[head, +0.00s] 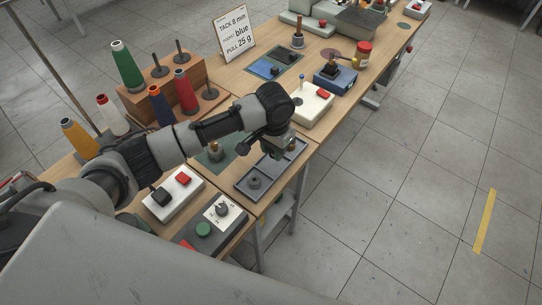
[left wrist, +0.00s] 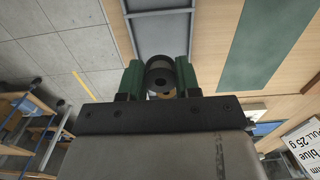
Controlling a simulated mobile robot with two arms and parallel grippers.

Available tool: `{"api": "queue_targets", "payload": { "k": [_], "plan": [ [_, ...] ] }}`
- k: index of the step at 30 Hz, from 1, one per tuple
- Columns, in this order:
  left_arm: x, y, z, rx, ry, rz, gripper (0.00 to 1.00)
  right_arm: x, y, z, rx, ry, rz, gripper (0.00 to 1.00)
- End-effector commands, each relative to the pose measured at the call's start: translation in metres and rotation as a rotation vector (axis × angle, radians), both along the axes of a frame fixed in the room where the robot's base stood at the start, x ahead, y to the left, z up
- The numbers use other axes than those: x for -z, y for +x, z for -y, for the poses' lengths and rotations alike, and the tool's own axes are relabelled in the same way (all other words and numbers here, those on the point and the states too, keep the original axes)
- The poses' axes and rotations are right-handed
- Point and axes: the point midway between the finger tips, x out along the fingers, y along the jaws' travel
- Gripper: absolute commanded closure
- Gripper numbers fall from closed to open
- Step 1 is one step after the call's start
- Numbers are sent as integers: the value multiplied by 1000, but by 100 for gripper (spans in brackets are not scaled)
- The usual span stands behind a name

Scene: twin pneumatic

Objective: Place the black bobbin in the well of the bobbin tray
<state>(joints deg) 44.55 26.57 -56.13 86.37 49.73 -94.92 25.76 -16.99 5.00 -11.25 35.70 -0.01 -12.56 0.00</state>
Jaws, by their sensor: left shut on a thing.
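My left gripper (head: 288,146) is above the far part of the grey bobbin tray (head: 239,187), near the table's right edge. In the left wrist view the green fingers of the gripper (left wrist: 160,80) are shut on the black bobbin (left wrist: 160,72), whose round end with a dark centre hole faces the camera. The tray also shows beyond the fingers in the left wrist view (left wrist: 126,22). The arm partly hides the far compartment. My right gripper is not in view.
A white box with red and black buttons (head: 173,194) and a grey panel with a dial (head: 207,235) stand nearer. A white box with a red button (head: 313,105) stands beyond the tray. Thread cones on a wooden rack (head: 190,75) stand left. The floor at right is clear.

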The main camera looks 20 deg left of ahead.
Motion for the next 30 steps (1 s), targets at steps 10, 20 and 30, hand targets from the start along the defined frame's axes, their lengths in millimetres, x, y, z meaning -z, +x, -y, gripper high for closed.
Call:
{"api": "queue_targets", "payload": {
  "k": [10,20,30],
  "plan": [
    [37,-5,-5,1,2,-2,90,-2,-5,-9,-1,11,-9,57],
    [44,-5,-5,1,1,1,90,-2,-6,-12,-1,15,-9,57],
    [47,-4,-5,1,1,1,57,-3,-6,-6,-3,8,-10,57]
  ]
}}
